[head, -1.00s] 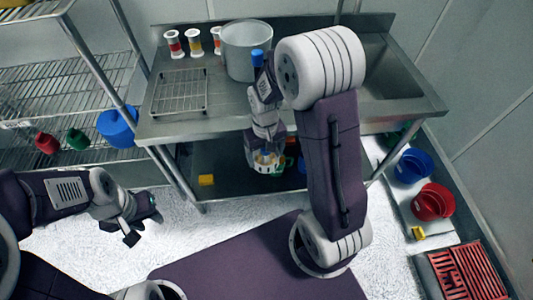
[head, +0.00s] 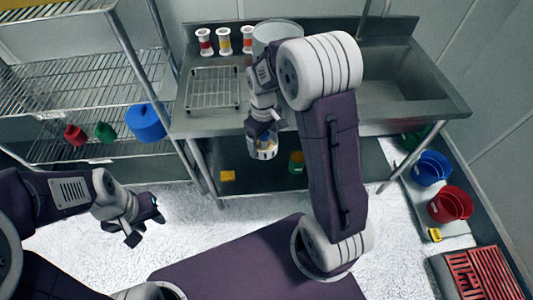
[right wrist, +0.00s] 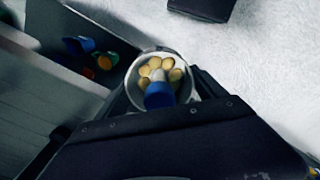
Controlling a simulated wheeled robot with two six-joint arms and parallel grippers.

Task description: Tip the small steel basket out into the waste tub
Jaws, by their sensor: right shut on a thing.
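My right gripper (head: 262,133) is shut on the small steel basket (head: 262,152), holding it upright in front of the steel table's front edge, above the lower shelf. In the right wrist view the basket (right wrist: 141,63) shows its round rim between my fingers, with several yellowish round pieces (right wrist: 157,70) and a blue-topped piece (right wrist: 158,95) inside. My left gripper (head: 147,220) is open and empty over the floor at the left. Which container is the waste tub is unclear: a blue tub (head: 432,168) and a red tub (head: 450,204) stand at the right.
The steel table (head: 330,112) carries a wire rack (head: 213,88), several capped jars (head: 224,42), a large pot (head: 275,33) and a sink. A red slatted crate (head: 483,273) lies at right.

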